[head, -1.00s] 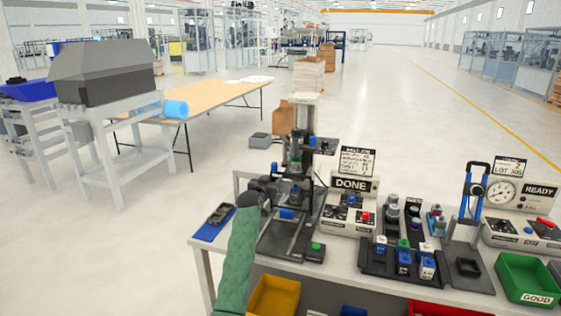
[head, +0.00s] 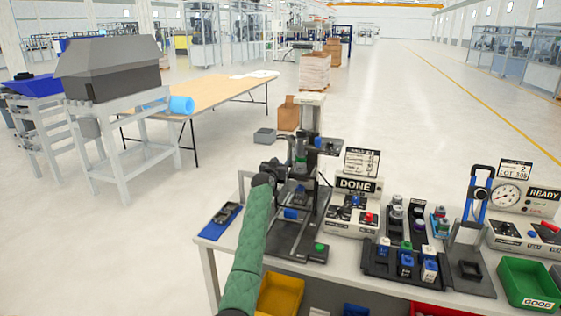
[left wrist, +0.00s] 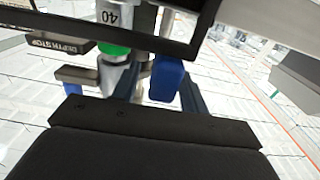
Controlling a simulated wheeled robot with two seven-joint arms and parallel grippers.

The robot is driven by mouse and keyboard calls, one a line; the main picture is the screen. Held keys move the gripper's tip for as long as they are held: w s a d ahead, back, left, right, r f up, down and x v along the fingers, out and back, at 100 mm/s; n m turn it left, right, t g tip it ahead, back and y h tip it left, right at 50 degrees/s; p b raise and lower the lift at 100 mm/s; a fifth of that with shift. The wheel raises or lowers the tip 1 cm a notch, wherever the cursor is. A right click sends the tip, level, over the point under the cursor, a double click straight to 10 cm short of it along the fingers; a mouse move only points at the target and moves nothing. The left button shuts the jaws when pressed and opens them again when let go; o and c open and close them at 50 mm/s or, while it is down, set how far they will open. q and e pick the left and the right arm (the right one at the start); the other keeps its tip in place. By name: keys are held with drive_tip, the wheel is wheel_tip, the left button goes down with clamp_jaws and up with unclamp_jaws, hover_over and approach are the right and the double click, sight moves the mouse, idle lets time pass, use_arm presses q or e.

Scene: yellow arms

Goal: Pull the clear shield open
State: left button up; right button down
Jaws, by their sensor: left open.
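The press station (head: 302,190) stands at the left part of the bench, with a dark column and base. A clear shield is hard to make out in the head view; a dark frame edge (left wrist: 165,40) crosses the top of the left wrist view and may belong to it. Below that edge is a blue block (left wrist: 168,80), beside a green-ringed part (left wrist: 114,52) marked 40. My left gripper (head: 274,167), at the end of the green-sleeved arm, is open beside the upper left of the press. Its fingertips are small and dark, and contact cannot be told. My right gripper is out of view.
A box reading DONE (head: 354,207) stands right of the press. A blue tray (head: 221,220) lies at the bench's left end. A black rack (head: 385,258) of small bottles, a gauge station (head: 508,205), a green bin (head: 527,283) and a yellow bin (head: 279,295) are farther around.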

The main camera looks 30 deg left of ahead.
use_arm(q)
drive_tip(key=shift+w, duration=0.15)
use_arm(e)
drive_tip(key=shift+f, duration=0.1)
use_arm(q)
clamp_jaws()
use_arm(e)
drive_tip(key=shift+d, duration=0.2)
use_arm(q)
drive_tip(key=shift+a, duration=0.15)
